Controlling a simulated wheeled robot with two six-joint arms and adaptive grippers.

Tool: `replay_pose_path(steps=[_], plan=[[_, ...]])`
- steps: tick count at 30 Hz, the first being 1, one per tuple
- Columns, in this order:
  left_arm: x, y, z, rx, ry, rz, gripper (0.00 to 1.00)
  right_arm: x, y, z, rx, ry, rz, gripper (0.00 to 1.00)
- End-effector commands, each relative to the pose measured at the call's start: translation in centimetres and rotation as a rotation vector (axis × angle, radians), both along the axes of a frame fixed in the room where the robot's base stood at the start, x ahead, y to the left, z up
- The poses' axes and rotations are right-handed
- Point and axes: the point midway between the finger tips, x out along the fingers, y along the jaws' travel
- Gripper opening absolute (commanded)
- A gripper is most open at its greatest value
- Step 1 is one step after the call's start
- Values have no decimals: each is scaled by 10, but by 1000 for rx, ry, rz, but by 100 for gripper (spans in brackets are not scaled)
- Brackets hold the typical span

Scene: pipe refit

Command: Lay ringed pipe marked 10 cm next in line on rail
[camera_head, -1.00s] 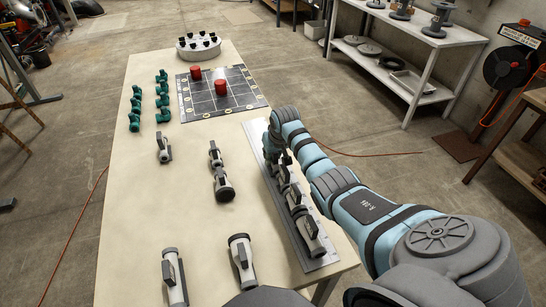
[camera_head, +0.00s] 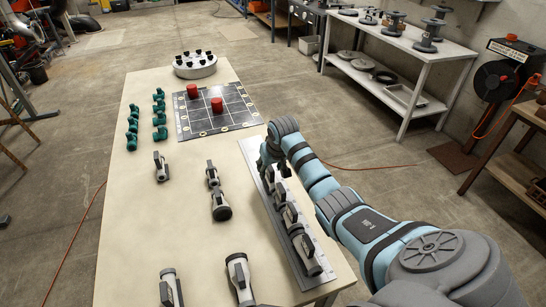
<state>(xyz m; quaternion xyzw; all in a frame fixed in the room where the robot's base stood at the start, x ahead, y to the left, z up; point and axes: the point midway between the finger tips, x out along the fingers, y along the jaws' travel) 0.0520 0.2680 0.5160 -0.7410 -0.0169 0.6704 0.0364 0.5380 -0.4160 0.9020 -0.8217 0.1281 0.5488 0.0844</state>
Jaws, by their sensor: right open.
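The rail (camera_head: 251,152) is a long grey metal strip along the table's right edge. Several white and dark grey pipe pieces lie in line on it, the nearest one (camera_head: 306,252) towards the rail's near end. My right gripper (camera_head: 268,170) is open over the rail's far part, close to the farthest piece (camera_head: 279,190) in the line, and partly hides what is under it. Loose pipe pieces lie left of the rail: one with a dark ring end (camera_head: 221,206), and a small one (camera_head: 161,166). Length marks are too small to read. My left gripper is out of view.
Green fittings (camera_head: 158,118) stand in two rows at the left. A dark grid board (camera_head: 210,125) carries red cylinders (camera_head: 217,105). A round grey holder (camera_head: 195,66) is at the far end. Two pipe pieces (camera_head: 240,278) lie near the front edge. The table's left strip is clear.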

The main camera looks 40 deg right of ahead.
Motion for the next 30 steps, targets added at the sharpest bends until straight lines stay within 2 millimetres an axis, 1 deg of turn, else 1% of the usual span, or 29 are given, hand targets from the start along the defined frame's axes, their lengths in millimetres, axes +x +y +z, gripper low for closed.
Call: replay_pose_path(steps=[1,3,6,9,12,30], plan=[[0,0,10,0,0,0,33,-5,1,18,-3,-2,1,43],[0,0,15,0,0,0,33,-11,3,36,-2,-3,1,43],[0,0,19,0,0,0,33,-20,6,55,-2,-2,1,43],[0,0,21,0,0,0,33,-25,8,66,-2,-1,1,43],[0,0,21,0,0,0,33,-27,9,70,-1,0,0,43],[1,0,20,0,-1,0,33,-28,8,69,-1,0,-1,43]])
